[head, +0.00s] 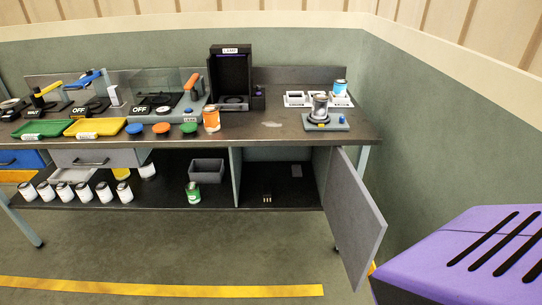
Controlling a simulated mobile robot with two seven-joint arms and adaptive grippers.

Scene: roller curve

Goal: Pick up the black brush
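I cannot make out a black brush for certain. A small dark object with pale tips (267,194) stands or lies on the floor of the open cabinet, under the right part of the workbench. It may be the brush, but it is too small and dark to tell. Neither of my grippers is in view.
The grey cabinet door (354,220) hangs open toward the front right. The workbench (255,128) above holds trays, coloured lids, an orange can (211,118) and a black lamp box (231,76). Several cans and a grey bin (207,172) stand on the lower shelf. The floor ahead is clear.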

